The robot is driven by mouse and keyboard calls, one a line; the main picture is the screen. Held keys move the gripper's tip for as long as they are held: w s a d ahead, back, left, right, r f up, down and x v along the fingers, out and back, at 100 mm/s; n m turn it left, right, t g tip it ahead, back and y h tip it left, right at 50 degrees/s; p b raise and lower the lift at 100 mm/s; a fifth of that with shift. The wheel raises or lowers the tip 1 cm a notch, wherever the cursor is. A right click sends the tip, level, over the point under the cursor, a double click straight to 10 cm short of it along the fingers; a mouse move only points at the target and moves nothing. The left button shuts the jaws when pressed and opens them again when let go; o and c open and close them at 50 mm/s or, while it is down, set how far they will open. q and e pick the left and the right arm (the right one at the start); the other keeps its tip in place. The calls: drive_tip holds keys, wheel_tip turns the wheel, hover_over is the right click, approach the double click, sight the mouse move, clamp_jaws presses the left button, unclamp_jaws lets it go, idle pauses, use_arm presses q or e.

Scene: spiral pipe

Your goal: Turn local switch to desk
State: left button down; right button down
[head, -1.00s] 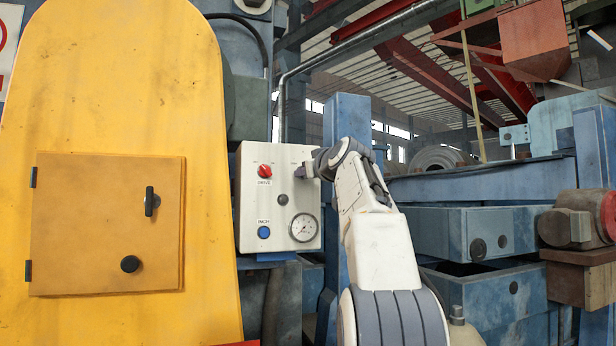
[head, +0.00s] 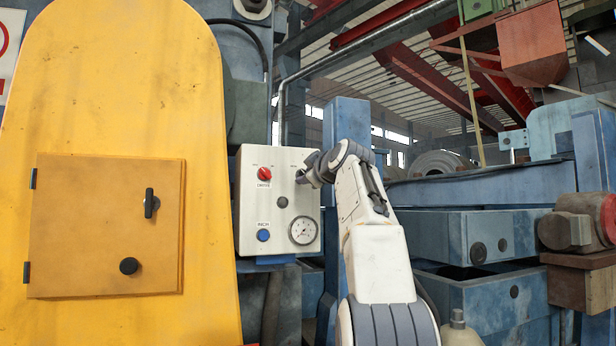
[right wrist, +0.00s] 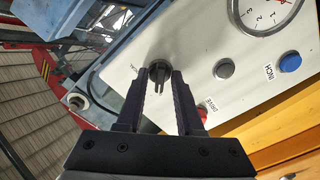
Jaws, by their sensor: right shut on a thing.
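A white control box (head: 249,213) stands just right of the yellow panel in the head view. The local switch, a black knob (right wrist: 159,71) on the box's face, shows between the fingertips in the right wrist view. My right gripper (head: 304,177) is at the box's upper right. In the right wrist view its two dark fingers (right wrist: 160,78) are closed on the knob, one on each side. My left gripper is not in view.
The box also carries a red knob (head: 264,174), a grey button (head: 282,202), a blue button (head: 263,235) and a round gauge (head: 303,230). A yellow panel (head: 200,120) with a small door (head: 80,220) stands left. Blue machinery (head: 440,230) fills the right.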

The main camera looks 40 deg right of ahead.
idle(0.4)
drive_tip(key=c, duration=0.9)
unclamp_jaws()
drive_tip(key=b+v, duration=0.5)
drive_tip(key=v, duration=0.5)
drive_tip(key=shift+s+b, duration=0.25)
drive_tip(key=shift+b, duration=0.05)
drive_tip(key=shift+a, duration=0.1)
